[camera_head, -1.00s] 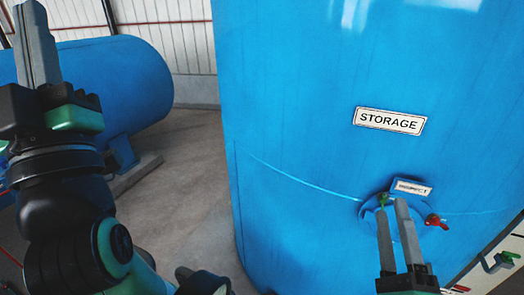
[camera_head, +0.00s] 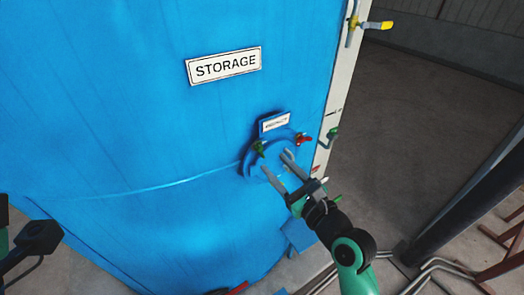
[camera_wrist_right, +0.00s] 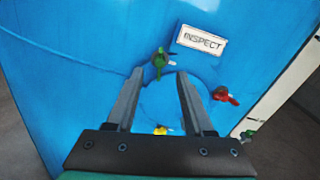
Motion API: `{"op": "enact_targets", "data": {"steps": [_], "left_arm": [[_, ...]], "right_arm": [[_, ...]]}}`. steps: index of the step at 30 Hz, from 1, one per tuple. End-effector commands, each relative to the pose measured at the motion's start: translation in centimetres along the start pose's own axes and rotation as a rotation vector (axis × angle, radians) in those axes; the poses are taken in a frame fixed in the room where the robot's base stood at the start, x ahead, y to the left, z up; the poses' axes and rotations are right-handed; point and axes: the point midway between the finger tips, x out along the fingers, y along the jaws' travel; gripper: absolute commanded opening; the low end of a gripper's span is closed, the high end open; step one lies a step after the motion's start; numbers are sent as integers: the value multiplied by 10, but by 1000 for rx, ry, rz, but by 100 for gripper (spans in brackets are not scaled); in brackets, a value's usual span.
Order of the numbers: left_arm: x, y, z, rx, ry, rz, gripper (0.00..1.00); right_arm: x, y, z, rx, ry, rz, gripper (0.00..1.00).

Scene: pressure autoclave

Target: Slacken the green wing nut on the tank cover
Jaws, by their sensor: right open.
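The round blue tank cover (camera_head: 256,172) sits low on the big blue tank, and part of it is behind my fingers. The green wing nut (camera_head: 259,148) is at its upper left. In the right wrist view the green wing nut (camera_wrist_right: 159,61) shows just beyond the gap between the fingertips. My right gripper (camera_head: 275,161) is open and empty, in front of the cover, with its tips pointing at the tank. It also shows in the right wrist view (camera_wrist_right: 159,76). My left gripper is out of view; only dark parts of the left arm show at the left edge.
A red wing nut (camera_head: 303,138) is on the cover's right side and a yellow one (camera_wrist_right: 160,130) at its bottom. An INSPECT plate (camera_head: 275,122) is above. A green-handled valve (camera_head: 333,133) and a yellow-handled valve (camera_head: 378,25) stick out at right. Pipes (camera_head: 440,266) run low right.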

Motion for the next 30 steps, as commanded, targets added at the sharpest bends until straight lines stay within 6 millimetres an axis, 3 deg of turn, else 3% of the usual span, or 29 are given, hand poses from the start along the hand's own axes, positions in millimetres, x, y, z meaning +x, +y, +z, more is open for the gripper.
{"op": "enact_targets", "data": {"steps": [3,9,22,23,30], "left_arm": [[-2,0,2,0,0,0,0],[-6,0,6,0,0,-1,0],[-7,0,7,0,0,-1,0],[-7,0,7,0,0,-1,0],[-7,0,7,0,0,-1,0]], "right_arm": [[26,1,0,-1,0,2,52],[55,1,-1,-1,0,1,52],[67,0,0,-2,0,-1,52],[67,0,0,-2,0,-1,51],[66,0,0,-2,-1,-1,8]]}}
